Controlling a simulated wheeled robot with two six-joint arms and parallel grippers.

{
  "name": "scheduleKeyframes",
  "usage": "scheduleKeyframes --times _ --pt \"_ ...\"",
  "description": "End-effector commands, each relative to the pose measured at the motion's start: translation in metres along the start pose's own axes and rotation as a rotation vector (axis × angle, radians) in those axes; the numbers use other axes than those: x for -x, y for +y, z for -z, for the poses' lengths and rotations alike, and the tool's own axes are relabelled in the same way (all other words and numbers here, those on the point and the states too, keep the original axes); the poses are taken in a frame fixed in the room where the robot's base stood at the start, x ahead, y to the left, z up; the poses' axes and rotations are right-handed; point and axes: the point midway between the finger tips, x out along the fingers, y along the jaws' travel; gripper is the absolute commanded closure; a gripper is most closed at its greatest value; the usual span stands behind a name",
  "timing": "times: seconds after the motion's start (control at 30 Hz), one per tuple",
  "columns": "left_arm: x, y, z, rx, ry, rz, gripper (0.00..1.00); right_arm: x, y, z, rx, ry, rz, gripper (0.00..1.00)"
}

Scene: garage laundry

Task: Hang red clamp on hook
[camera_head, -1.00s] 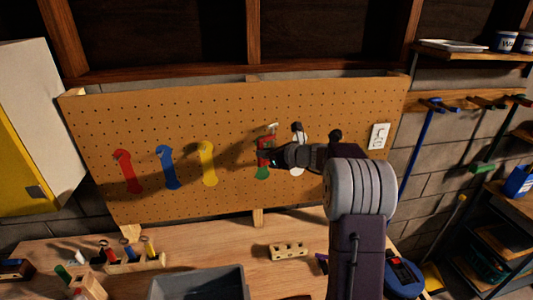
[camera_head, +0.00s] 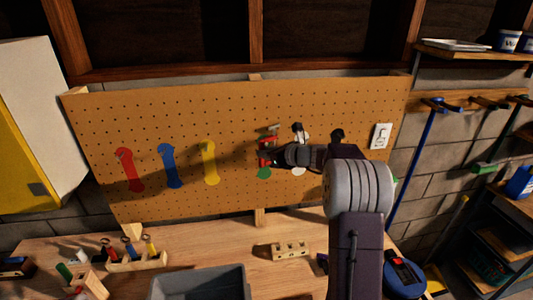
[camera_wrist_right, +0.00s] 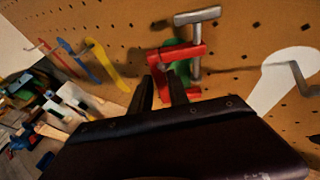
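The red clamp (camera_head: 267,142) with its grey metal screw bar is in front of the brown pegboard (camera_head: 330,110), over a green tool outline (camera_head: 264,173). In the right wrist view, the red clamp (camera_wrist_right: 180,54) is upright, with its T-shaped screw bar on top, and covers much of the green outline (camera_wrist_right: 178,44). My right gripper (camera_head: 275,155) is at the clamp's lower part, its two fingers (camera_wrist_right: 163,90) close together around the red frame. A hook for the green outline cannot be made out behind the clamp. A grey hook (camera_wrist_right: 301,80) stands out over the white outline. My left gripper is out of view.
Red (camera_head: 128,170), blue (camera_head: 168,166) and yellow (camera_head: 208,163) outlines are on the board's left. A grey bin (camera_head: 197,283), a wooden block with holes (camera_head: 290,250) and a screwdriver rack (camera_head: 135,263) are on the bench. A white plate (camera_head: 380,136) is at the board's right.

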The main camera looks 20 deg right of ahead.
Motion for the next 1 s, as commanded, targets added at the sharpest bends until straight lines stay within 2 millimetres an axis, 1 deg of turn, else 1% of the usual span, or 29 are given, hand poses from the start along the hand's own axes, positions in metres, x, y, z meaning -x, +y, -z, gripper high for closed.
scheduleKeyframes --times 0.03,0.07,0.33,0.4,0.47,0.6,0.7,0.8,0.9,1.0 --pt "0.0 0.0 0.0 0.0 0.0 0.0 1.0 0.0 0.0 0.0 0.0 0.0 0.0 0.62" --pt "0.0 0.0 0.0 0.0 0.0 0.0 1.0 0.0 0.0 0.0 0.0 0.0 0.0 0.59" --pt "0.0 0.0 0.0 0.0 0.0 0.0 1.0 0.0 0.0 0.001 0.0 0.002 0.0 0.59" --pt "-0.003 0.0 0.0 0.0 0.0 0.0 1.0 0.004 0.0 0.002 0.0 0.001 0.001 0.59" --pt "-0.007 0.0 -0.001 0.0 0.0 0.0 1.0 0.012 -0.001 0.003 0.002 0.0 0.002 0.59" --pt "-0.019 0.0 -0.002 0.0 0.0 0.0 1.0 0.044 -0.002 0.004 0.002 -0.001 0.005 0.59" --pt "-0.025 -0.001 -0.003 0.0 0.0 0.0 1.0 0.065 -0.001 0.003 0.001 -0.002 0.004 0.59" --pt "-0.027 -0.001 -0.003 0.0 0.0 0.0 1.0 0.081 -0.001 0.002 0.001 -0.001 0.003 0.59" --pt "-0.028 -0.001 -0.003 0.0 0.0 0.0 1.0 0.089 -0.001 0.001 0.0 0.0 0.002 0.59" --pt "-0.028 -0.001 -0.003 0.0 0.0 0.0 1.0 0.091 0.0 0.001 -0.001 0.001 0.0 0.59"
